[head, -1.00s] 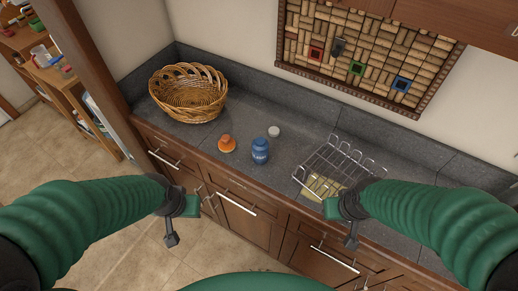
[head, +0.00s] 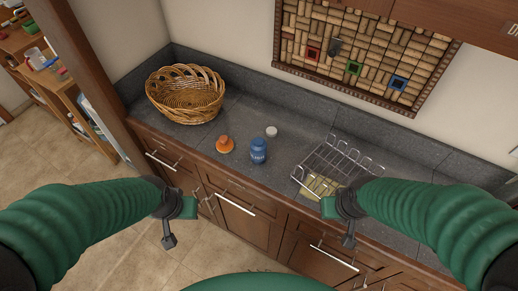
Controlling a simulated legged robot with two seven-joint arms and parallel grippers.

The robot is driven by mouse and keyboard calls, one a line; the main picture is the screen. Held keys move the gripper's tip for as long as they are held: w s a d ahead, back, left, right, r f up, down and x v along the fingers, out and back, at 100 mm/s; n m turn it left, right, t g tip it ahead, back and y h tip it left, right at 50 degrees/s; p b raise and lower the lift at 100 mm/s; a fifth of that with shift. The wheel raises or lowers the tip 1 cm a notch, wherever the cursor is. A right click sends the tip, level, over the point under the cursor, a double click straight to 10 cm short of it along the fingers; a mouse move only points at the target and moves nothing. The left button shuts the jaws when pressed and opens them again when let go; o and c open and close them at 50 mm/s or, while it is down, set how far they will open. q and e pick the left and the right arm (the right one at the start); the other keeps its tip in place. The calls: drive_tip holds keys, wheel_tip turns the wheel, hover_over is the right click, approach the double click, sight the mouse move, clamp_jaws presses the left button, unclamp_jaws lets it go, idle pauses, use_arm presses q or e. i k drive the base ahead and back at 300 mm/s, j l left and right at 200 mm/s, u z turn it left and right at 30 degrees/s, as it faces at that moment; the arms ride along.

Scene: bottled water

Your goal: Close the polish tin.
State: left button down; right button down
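A blue jar or tin (head: 258,152) with pale lettering stands upright on the grey counter, near its front edge. I cannot tell whether its top is open. A small whitish round piece (head: 271,132), perhaps a lid or cap, sits on the counter just behind it and apart from it. An orange object with a knob-like top (head: 225,145) sits to the left of the jar.
A wicker basket (head: 186,110) stands at the counter's back left. A wire rack (head: 335,166) stands to the right, with a yellowish flat item (head: 318,187) under it. Wooden cabinets (head: 250,215) with bar handles front the counter. A cork board (head: 360,55) hangs behind.

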sight(258, 146)
drive_tip(key=i+j, duration=0.15)
drive_tip(key=j, duration=0.2)
drive_tip(key=i+j+z, duration=0.1)
drive_tip(key=j, duration=0.2)
drive_tip(key=i+j+z, duration=0.1)
drive_tip(key=j, duration=0.25)
drive_tip(key=i+j, duration=0.25)
drive_tip(key=i+j+z, duration=0.1)
drive_tip(key=j, duration=0.35)
drive_tip(key=i+j, duration=0.15)
drive_tip(key=j, duration=0.25)
drive_tip(key=i+j+z, duration=0.1)
drive_tip(key=j, duration=0.25)
